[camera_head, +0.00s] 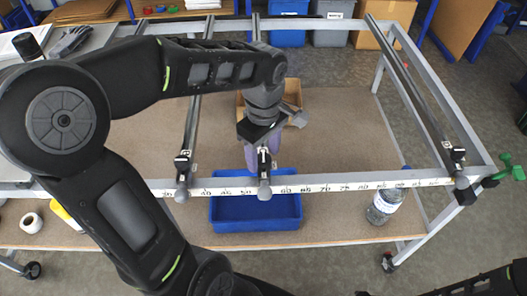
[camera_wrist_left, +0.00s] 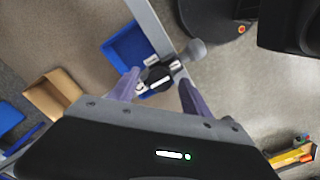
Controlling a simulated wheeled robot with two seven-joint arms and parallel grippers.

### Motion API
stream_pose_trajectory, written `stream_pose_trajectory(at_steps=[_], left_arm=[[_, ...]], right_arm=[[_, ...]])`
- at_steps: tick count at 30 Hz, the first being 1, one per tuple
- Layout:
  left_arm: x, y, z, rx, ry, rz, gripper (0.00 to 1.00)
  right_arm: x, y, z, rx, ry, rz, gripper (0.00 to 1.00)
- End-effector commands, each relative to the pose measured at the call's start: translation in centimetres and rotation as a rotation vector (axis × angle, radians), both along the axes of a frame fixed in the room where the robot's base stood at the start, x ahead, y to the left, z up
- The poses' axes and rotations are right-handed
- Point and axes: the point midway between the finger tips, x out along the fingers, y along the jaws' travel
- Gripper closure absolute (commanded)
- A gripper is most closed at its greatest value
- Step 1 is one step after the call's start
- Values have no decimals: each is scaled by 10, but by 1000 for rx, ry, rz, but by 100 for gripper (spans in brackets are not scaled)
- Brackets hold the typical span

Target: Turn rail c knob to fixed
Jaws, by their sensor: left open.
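Several rails run across the grey frame, each visible one ending in a clamp with a grey ball-ended knob at the front scale bar. My left gripper (camera_head: 262,162) reaches down over the middle visible rail's clamp, near 55 on the scale. That rail's knob (camera_head: 264,188) sticks out towards me from the bar; it also shows in the left wrist view (camera_wrist_left: 196,48). I read no rail letter, but this is the knob by the gripper. In the left wrist view, the open purple fingers (camera_wrist_left: 158,78) stand on either side of the black clamp (camera_wrist_left: 155,76). No right gripper shows.
Another rail knob (camera_head: 183,190) is close on the left, and one more (camera_head: 461,181) at the right corner. A blue bin (camera_head: 256,222) and a bottle (camera_head: 385,208) stand on the shelf below. A cardboard box (camera_head: 291,115) sits behind the gripper.

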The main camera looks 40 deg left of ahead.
Motion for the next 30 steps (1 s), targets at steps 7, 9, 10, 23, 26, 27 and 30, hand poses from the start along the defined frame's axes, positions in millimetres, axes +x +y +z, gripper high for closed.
stream_pose_trajectory(at_steps=[7, 9, 10, 23, 26, 27, 30], left_arm=[[0, 0, 0, 0, 0, 0, 60], [0, 0, 0, 0, 0, 0, 66], [0, 0, 0, 0, 0, 0, 69], [0, 0, 1, 0, 0, 0, 100], [0, 0, 1, 0, 0, -1, 100], [0, 0, 1, 0, 0, -1, 100], [0, 0, 1, 0, -1, -8, 100]], right_arm=[[0, 0, 0, 0, 0, 0, 64], [0, 0, 0, 0, 0, 0, 64], [0, 0, 0, 0, 0, 0, 64], [0, 0, 0, 0, 0, 0, 64], [0, 0, 0, 0, 0, 0, 64], [0, 0, 0, 0, 0, 0, 64], [0, 0, 0, 0, 0, 0, 64]])
